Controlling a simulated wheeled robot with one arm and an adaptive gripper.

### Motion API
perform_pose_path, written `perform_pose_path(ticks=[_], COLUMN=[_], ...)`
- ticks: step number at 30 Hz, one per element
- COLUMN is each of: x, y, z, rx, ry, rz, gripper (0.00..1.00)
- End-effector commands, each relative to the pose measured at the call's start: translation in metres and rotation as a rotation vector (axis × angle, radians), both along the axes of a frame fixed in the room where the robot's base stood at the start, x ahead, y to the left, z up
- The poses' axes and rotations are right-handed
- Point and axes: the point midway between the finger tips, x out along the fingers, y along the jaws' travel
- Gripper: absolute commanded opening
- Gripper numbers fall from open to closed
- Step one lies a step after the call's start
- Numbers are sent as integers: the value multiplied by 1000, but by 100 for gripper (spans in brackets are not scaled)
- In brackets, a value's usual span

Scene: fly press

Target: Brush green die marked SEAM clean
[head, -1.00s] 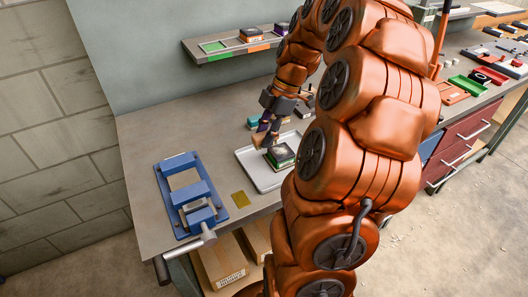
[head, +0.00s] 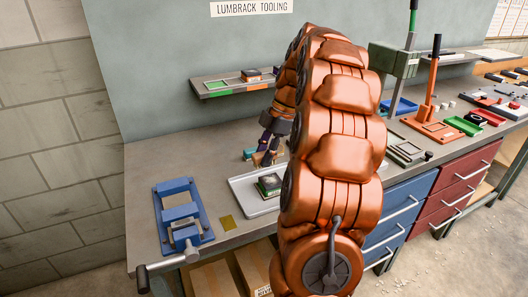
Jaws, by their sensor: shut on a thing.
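The green die (head: 269,186) sits on a light grey tray (head: 246,200) on the bench. Its top looks dark with a pale patch, and its marking is too small to read. My gripper (head: 268,150) is behind and above the die, pointing down. It is shut on a tan brush (head: 262,159), which is small in view and partly hidden by the fingers. The brush appears apart from the die. My arm hides the right side of the tray.
A blue vise-like fixture (head: 181,216) stands at the left with a bar over the front edge. A teal block (head: 249,154) is behind. A wall shelf (head: 222,92) holds dies. Presses and coloured trays stand at the right.

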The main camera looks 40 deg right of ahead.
Motion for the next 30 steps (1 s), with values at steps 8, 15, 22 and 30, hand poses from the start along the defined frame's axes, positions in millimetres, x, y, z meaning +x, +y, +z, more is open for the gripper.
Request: perform_pose_path(ticks=[8,15,22,30], x=[-2,-1,-2,-3], y=[-1,-1,-10,-30], z=[-26,-47,-66,-68], rx=[2,0,1,-1], ry=[3,3,2,3], rz=[-4,-4,-7,0], gripper=[3,3,0,0])
